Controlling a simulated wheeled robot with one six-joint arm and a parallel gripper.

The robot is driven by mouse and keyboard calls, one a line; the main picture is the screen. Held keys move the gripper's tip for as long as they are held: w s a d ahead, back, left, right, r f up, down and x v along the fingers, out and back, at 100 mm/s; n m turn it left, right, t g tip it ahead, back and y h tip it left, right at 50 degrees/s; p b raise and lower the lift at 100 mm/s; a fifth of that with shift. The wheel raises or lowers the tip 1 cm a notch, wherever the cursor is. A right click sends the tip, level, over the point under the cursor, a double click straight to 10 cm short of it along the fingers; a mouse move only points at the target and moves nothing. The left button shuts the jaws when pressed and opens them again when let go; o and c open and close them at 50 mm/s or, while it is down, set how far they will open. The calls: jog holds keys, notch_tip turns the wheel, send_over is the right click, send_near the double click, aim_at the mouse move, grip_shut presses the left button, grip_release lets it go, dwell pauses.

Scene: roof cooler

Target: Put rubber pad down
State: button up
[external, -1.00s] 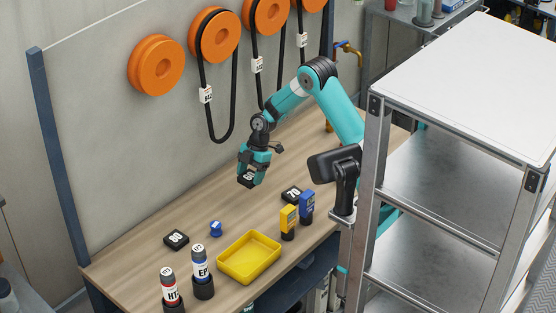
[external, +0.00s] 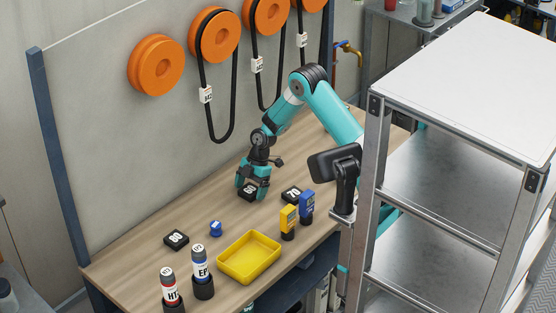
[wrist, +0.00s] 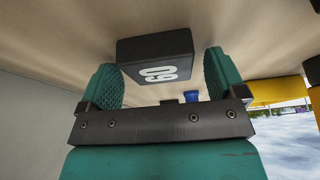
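A black rubber pad marked 60 (external: 248,194) sits at the wooden bench top, between the fingers of my gripper (external: 253,194). In the wrist view the pad (wrist: 157,55) appears flat against the bench between the two teal fingers (wrist: 163,75). A narrow gap shows between the pad and the right finger, while its left end is close to or touching the left finger. My gripper is open around it. Two similar pads lie on the bench, one marked 80 (external: 176,240) at the left and one marked 70 (external: 292,194) at the right.
A yellow tray (external: 248,275) stands at the bench's front edge. Bench behind the pads is clear.

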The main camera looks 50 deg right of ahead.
jog(key=shift+r, duration=0.1)
jog(key=shift+r, duration=0.2)
jog(key=b+v, duration=0.2)
jog(key=v, duration=0.9)
jog(key=s+a+r+m, duration=0.4)
jog(key=s+a+r, duration=0.45)
jog(key=s, duration=0.25)
jog(key=s+a+r+m, duration=0.1)
jog(key=s+m, duration=0.2)
jog(key=s, duration=0.5)
jog(key=s+a+r+m, duration=0.1)
jog(key=s+m, duration=0.3)
jog(key=s, duration=0.4)
jog(key=shift+a+r, duration=0.35)
jog(key=shift+a, duration=0.35)
jog(key=shift+o, duration=0.4)
jog(key=shift+w, duration=0.1)
